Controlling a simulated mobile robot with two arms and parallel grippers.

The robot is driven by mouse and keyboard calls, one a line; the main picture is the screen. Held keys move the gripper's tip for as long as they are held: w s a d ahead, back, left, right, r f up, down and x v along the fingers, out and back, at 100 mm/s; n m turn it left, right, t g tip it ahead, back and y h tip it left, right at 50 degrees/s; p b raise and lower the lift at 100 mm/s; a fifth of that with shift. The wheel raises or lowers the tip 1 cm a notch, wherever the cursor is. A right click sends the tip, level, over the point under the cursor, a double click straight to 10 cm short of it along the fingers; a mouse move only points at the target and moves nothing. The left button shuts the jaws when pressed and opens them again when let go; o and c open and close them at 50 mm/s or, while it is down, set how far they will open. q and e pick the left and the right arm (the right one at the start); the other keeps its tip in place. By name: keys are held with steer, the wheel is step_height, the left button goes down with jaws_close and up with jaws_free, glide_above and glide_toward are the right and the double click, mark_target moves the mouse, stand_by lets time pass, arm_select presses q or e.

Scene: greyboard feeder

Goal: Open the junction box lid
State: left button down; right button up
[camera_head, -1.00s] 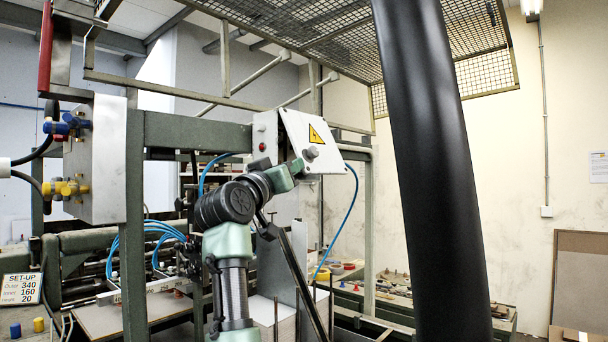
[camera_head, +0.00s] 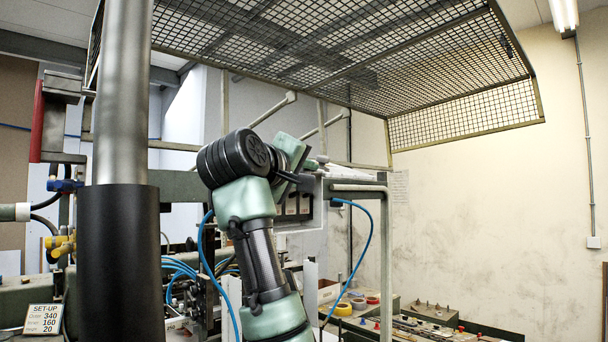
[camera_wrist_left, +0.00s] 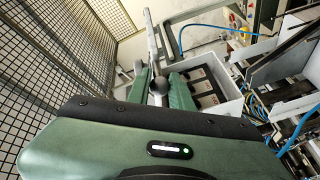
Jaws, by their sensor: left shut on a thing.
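The junction box (camera_wrist_left: 228,112) stands open in the left wrist view, with several dark blocks inside. In the head view its dark interior (camera_head: 291,206) shows partly behind my arm. The lid (camera_wrist_left: 152,38) appears nearly edge-on in the wrist view, swung away from the opening. My left gripper (camera_wrist_left: 160,92) has its green fingers on either side of the lid's dark round knob (camera_wrist_left: 157,83) and is shut on it. In the head view the left gripper (camera_head: 311,166) is at the box's upper edge; the lid's face is not visible there. My right gripper is not in view.
A wire mesh guard (camera_head: 350,60) hangs above the box. A blue hose (camera_head: 368,240) loops down on the right side. A metal frame (camera_head: 386,260) stands right of the box. A bench with tape rolls and small parts (camera_head: 400,325) lies below right.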

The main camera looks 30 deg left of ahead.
arm_select(q)
steer(key=shift+d+r+n+p, duration=0.15)
steer(key=shift+r+n+p, duration=0.3)
steer(key=shift+r, duration=0.4)
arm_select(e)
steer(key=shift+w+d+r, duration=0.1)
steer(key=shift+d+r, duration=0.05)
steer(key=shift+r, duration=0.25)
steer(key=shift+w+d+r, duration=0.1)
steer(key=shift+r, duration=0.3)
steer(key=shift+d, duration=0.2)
arm_select(q)
steer(key=c, duration=1.3)
jaws_free()
steer(key=shift+o, duration=0.2)
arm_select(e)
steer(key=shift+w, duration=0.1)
